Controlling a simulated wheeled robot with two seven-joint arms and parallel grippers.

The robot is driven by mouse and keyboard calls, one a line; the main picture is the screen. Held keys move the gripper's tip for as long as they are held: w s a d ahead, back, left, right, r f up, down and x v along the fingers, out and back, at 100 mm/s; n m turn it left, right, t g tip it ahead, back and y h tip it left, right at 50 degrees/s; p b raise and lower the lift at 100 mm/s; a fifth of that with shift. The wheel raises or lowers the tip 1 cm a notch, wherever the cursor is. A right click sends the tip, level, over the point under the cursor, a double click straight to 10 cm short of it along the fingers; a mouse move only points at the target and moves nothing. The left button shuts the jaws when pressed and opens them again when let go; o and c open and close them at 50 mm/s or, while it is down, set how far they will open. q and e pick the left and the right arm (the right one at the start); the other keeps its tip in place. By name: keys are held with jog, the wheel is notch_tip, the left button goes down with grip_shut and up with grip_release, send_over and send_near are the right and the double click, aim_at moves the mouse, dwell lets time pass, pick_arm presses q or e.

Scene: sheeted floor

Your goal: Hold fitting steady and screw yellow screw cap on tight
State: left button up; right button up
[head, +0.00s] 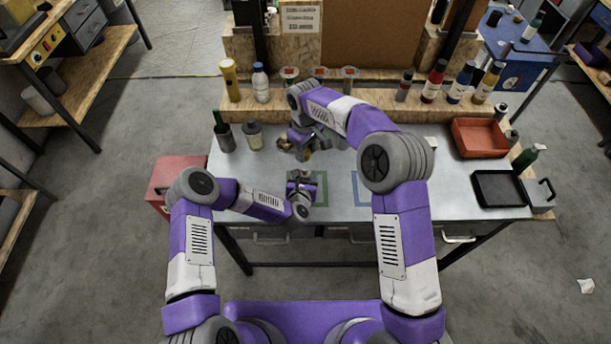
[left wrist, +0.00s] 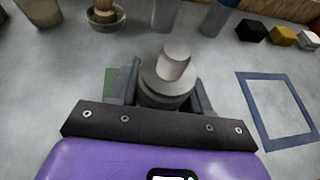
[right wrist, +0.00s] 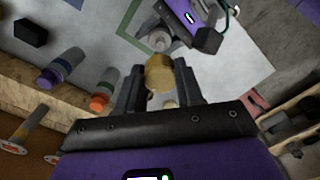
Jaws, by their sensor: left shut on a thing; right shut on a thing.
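The fitting (left wrist: 172,68) is a grey metal piece with a round collar and a narrower stub on top. My left gripper (left wrist: 165,98) is shut around its lower part and holds it upright; the fitting also shows in the right wrist view (right wrist: 158,40). The yellow screw cap (right wrist: 159,74) is a brassy yellow cylinder between the fingers of my right gripper (right wrist: 160,92), which is shut on it. The cap is apart from the fitting. In the head view my left gripper (head: 302,186) is nearer the front, and my right gripper (head: 301,144) is behind it, its fingers partly hidden.
A blue square outline (left wrist: 250,110) lies on the bare metal table to the right. Black (left wrist: 251,30) and yellow blocks (left wrist: 283,36) stand farther back. Bottles line the rear ledge. A red tray (head: 480,152) and black tray (head: 497,203) stand at the right.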

aim_at(305, 170)
jog(key=o, duration=0.5)
jog(key=c, duration=0.5)
jog(key=shift+f, duration=2.9)
jog(key=shift+f, duration=1.2)
